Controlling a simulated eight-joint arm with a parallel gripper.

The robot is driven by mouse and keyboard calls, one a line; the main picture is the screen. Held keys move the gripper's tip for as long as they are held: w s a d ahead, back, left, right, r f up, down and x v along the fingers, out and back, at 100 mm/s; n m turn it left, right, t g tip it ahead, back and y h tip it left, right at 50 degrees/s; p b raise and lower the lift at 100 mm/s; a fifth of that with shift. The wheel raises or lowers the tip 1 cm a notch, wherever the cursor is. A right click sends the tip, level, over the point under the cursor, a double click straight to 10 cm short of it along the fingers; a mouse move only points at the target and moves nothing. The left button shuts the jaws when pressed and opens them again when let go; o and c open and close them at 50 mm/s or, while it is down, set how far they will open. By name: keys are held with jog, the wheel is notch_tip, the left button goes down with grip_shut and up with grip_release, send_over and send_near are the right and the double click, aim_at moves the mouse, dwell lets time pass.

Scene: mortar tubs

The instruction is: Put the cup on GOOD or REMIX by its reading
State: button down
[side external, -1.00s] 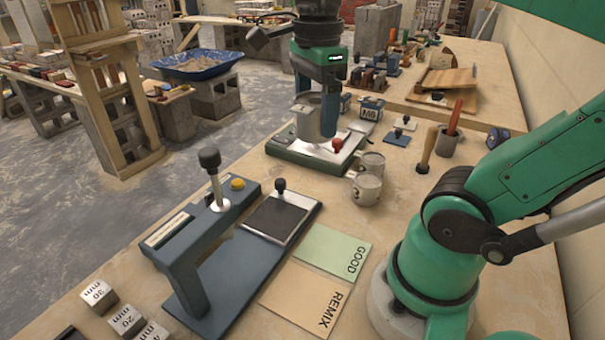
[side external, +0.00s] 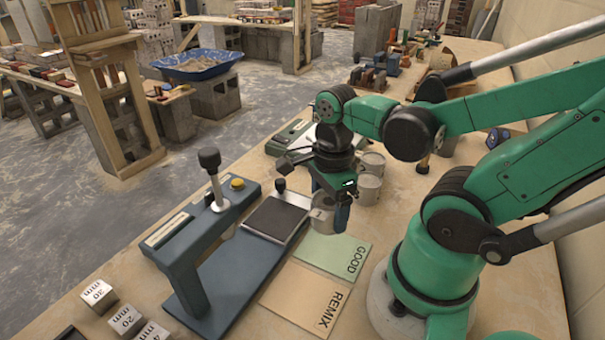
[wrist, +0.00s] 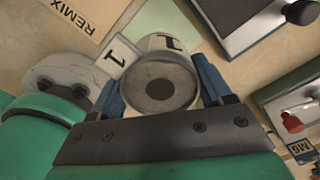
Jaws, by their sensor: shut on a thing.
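My gripper (side external: 335,212) is shut on a grey metal cup (side external: 321,220) and holds it just right of the dark plate of the blue-grey press, near the back of the pale green GOOD card (side external: 333,251). I cannot tell its exact height. In the wrist view the cup (wrist: 158,84) sits between the two blue fingers, a dark disc facing the camera. No reading is legible.
The blue-grey press (side external: 195,265) with a black-knobbed lever stands left of the cards. A green-based device (side external: 284,138) is behind my gripper, partly hidden. Two more cups (side external: 368,188) stand right of it. Marked metal blocks (side external: 126,320) lie at front left.

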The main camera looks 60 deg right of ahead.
send_over(326, 248)
jog(key=shift+w+d+f, duration=0.1)
jog(key=shift+f, duration=2.8)
grip_release()
jog(key=shift+r, duration=0.1)
